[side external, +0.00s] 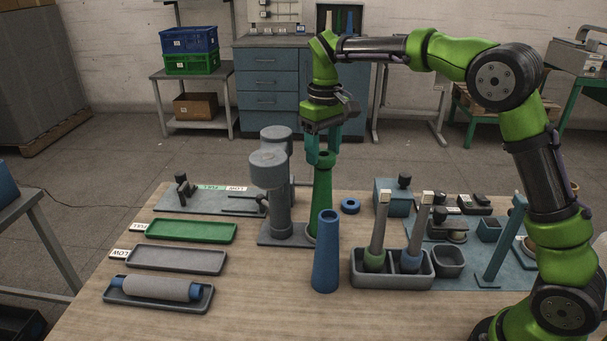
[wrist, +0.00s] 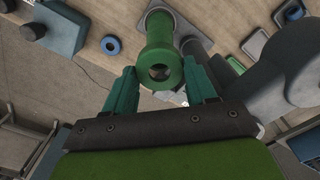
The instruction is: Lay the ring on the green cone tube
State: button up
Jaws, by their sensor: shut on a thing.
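The green cone tube (side external: 322,205) stands upright beside the grey winder, and its tapered body also shows in the wrist view (wrist: 158,30).
The grey winder (side external: 271,185) stands close on the left. A blue ring (side external: 350,205) lies flat on the table to the right. A blue cone (side external: 326,255) stands in front. A grey holder (side external: 392,281) with two upright tools is front right. Trays (side external: 190,231) lie left.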

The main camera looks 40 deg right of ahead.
jog(key=shift+f, duration=0.2)
dwell(0.6)
jog(key=shift+f, duration=0.55)
jog(key=shift+f, duration=0.4)
dwell(0.6)
jog(key=o, duration=1.4)
jog(key=shift+c, duration=0.2)
jog(key=shift+r, duration=4.05)
